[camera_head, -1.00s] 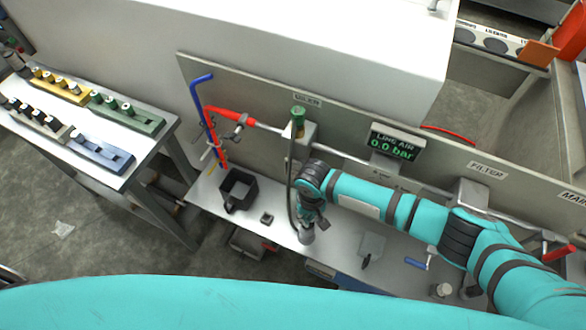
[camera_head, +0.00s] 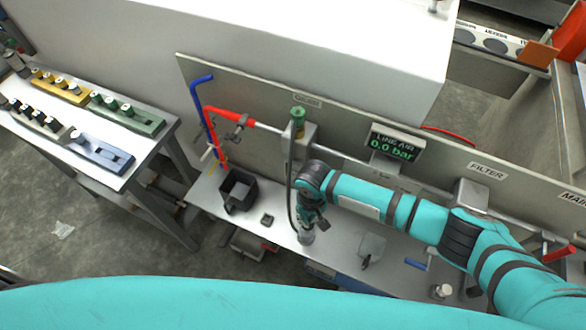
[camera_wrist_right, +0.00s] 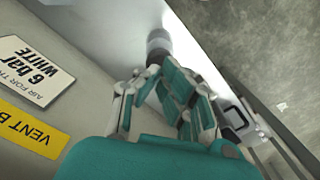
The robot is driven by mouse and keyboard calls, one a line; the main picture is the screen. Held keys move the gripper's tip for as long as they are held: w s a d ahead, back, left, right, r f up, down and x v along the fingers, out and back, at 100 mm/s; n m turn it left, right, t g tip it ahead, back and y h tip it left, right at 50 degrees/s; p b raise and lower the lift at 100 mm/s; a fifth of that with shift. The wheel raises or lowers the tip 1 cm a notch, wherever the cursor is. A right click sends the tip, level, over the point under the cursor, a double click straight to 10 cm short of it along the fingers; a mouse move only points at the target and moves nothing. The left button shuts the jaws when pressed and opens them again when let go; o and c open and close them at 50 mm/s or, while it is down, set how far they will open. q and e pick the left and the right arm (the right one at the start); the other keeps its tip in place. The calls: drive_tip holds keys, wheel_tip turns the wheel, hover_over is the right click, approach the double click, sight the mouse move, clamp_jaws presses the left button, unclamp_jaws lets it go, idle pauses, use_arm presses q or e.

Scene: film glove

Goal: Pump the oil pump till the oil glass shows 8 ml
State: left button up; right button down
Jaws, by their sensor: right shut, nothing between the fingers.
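The oiler (camera_head: 298,118) stands on the back panel, with a green top and an upright tube; its oil level is too small to read. A dark hose runs down from it. A grey, round pump part (camera_head: 306,238) sits on the bench below my right gripper (camera_head: 307,225). In the right wrist view the grey pump part (camera_wrist_right: 158,42) is just beyond the fingertips of my right gripper (camera_wrist_right: 162,75). The gripper is shut with nothing held and points down at the pump; I cannot tell whether it touches. My left gripper is out of view.
A black open box (camera_head: 238,190) and a small dark block (camera_head: 267,218) lie left of the pump. The line air display (camera_head: 393,143) reads 0.0 bar. A grey flat piece (camera_head: 371,245) lies to the right. A side table (camera_head: 125,165) stands at left.

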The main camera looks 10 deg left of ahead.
drive_tip(key=shift+f, duration=0.1)
drive_tip(key=shift+f+b, duration=1.15)
drive_tip(key=shift+f, duration=0.75)
drive_tip(key=shift+r, duration=0.1)
drive_tip(key=shift+r+p, duration=1.95)
drive_tip(key=shift+p, duration=0.4)
drive_tip(key=shift+f, duration=0.3)
